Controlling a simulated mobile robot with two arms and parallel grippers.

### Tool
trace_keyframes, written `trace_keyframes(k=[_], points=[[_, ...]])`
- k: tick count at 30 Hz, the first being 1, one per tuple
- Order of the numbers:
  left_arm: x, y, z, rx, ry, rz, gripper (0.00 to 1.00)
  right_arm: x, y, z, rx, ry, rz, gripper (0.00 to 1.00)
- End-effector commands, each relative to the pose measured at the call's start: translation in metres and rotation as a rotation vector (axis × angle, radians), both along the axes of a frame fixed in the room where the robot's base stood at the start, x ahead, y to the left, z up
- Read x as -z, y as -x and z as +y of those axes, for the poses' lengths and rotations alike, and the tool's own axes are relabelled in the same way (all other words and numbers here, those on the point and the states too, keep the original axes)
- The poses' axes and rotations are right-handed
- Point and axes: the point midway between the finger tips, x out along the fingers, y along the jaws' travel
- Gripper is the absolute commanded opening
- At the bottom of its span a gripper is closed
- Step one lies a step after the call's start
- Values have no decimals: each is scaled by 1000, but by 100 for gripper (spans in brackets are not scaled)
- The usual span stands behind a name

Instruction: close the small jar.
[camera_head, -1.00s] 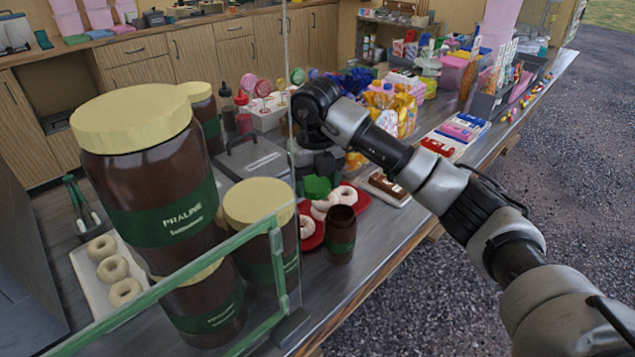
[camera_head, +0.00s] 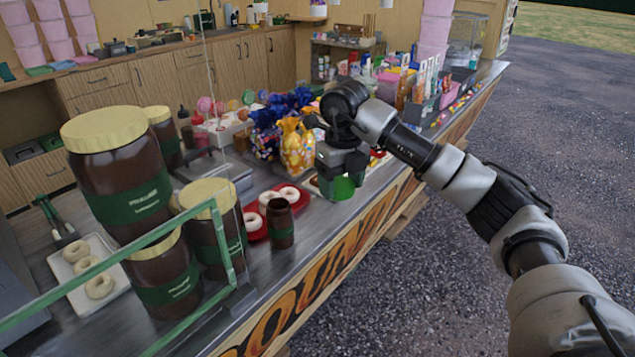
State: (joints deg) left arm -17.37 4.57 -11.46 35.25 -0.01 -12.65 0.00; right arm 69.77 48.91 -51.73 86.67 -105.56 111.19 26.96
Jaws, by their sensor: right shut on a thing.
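My left gripper is not in view.
Large praline jars with cream lids (camera_head: 118,165) stand left of the small jar, behind a green-edged glass screen (camera_head: 172,231). A red tray (camera_head: 256,235) with doughnuts lies just behind the jar. Wrapped sweets (camera_head: 297,148) crowd the counter behind my gripper.

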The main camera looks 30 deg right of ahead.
Motion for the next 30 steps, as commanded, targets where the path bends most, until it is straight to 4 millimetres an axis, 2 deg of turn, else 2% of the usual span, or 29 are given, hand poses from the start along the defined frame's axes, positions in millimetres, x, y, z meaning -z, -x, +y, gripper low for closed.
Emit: trace_keyframes(k=[3,7,11,14,23,30], points=[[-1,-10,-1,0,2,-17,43,6,7,-8,-108,5,0,42],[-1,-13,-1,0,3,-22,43,13,15,-11,-257,10,-2,42],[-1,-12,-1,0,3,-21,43,23,23,-8,-456,16,-1,42],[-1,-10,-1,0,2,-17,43,34,32,0,-668,20,2,42],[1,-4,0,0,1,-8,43,79,73,50,-1586,28,17,42],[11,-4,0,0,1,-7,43,121,120,98,-2366,15,18,42]])
